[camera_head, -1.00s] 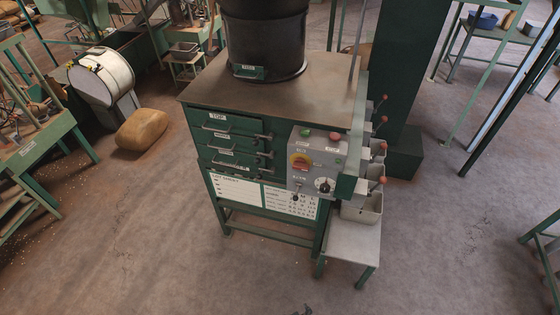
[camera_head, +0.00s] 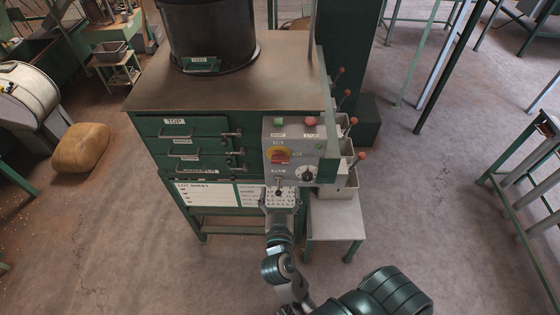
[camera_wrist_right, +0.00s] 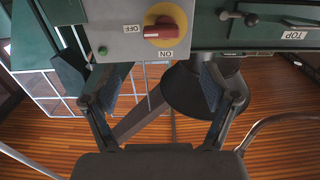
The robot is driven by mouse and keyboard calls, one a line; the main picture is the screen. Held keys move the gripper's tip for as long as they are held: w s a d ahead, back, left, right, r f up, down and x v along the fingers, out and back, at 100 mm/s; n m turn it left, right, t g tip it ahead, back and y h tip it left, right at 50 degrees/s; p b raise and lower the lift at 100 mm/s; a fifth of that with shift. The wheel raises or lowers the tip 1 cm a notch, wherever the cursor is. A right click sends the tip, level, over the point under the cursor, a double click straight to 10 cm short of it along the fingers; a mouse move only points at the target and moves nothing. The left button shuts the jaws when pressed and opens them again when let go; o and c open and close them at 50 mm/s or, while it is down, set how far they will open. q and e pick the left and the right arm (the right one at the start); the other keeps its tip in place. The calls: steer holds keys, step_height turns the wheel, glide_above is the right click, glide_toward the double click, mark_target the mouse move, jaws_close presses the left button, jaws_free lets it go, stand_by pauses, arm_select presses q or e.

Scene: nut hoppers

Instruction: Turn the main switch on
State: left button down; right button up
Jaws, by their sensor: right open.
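The main switch (camera_head: 278,156) is a red handle on a yellow disc, on the grey control panel (camera_head: 310,150). In the right wrist view the switch (camera_wrist_right: 165,28) is at the top, upside down. Its red handle lies level, with an OFF label to its left and an ON label just below. My right gripper (camera_head: 280,194) is just below the panel in the head view. My left gripper is not in view.
Green and red buttons (camera_head: 310,121) sit above the switch and a black dial (camera_head: 307,174) to its right. Green drawers (camera_head: 180,128) with handles are to the left. A grey bin (camera_head: 340,190) and low stand (camera_head: 335,222) are right of the panel.

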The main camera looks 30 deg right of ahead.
mark_target(280, 162)
steer(key=p+x, duration=0.2)
steer(key=x, duration=0.9)
steer(key=shift+w+d, duration=0.15)
steer(key=shift+w+d+f, duration=0.1)
steer(key=shift+w+d, duration=0.05)
steer(key=shift+d, duration=0.05)
steer(key=shift+a, duration=0.45)
steer(key=shift+a+r, duration=0.2)
steer(key=shift+a, duration=0.05)
steer(key=c, duration=0.4)
steer(key=shift+a+r, duration=0.1)
steer(key=c, duration=0.8)
steer(key=shift+o, duration=0.3)
steer(key=shift+s+d, duration=0.2)
steer(key=shift+d, duration=0.15)
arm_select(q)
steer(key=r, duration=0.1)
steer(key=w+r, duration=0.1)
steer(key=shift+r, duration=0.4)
arm_select(e)
steer(key=shift+w+a, duration=0.1)
